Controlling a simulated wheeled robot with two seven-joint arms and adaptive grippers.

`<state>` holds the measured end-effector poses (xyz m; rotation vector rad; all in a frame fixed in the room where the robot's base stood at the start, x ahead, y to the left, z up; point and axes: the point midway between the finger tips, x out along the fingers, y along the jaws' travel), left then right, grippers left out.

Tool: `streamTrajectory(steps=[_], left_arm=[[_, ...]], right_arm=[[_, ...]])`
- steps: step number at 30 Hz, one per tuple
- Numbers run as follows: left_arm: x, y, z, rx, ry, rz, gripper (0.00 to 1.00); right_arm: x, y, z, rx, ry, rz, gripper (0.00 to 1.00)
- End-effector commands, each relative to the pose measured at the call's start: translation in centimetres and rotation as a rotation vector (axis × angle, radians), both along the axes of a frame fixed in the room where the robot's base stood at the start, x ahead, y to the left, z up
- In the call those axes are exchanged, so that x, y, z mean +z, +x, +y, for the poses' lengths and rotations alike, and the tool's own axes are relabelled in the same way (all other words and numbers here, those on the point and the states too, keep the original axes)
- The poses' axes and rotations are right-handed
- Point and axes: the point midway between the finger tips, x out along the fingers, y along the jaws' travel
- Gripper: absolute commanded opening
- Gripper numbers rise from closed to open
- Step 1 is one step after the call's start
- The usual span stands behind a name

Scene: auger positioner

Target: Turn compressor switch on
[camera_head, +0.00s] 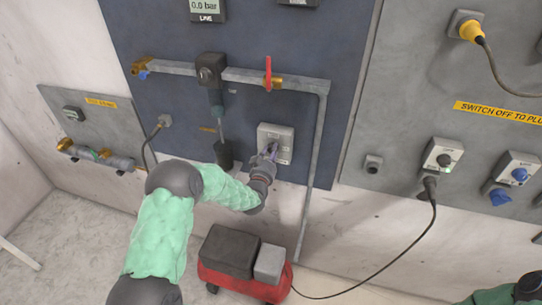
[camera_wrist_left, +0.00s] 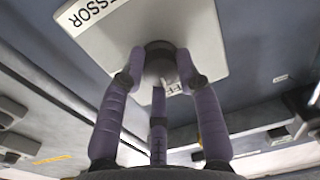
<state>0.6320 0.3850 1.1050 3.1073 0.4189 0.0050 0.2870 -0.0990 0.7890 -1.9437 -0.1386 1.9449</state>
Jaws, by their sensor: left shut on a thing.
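The compressor switch is a light grey box (camera_head: 283,136) on the blue panel, low and right of centre in the head view. In the left wrist view the box (camera_wrist_left: 205,40) carries a label ending in "SSOR" and a dark round knob (camera_wrist_left: 159,62). My left gripper (camera_head: 268,153) is at the front of the box, with its purple fingers (camera_wrist_left: 158,70) around the knob and shut on it. The fingers and wrist hide much of the knob in the head view. Of my right arm only a part shows at the lower right corner; its gripper is not in view.
A red compressor (camera_head: 244,262) stands on the floor below the panel, its black cable running to a socket (camera_head: 430,183) on the right panel. A pipe with a red-handled valve (camera_head: 268,74) runs above the switch and down its right side.

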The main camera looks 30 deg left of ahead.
Motion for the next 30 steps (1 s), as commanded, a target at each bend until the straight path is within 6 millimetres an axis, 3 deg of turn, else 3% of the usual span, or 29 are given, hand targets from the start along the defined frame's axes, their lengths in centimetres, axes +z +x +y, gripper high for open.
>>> streamTrajectory(steps=[12,30], left_arm=[[0.0,0.1,0.2,0.005,0.37,0.077,0.01],[0.2,0.1,0.1,0.007,0.925,0.208,0.01]], right_arm=[[-5.0,0.0,0.0,0.0,0.0,0.0,0.56],[-10.3,0.0,0.0,0.0,0.0,0.0,0.56]])
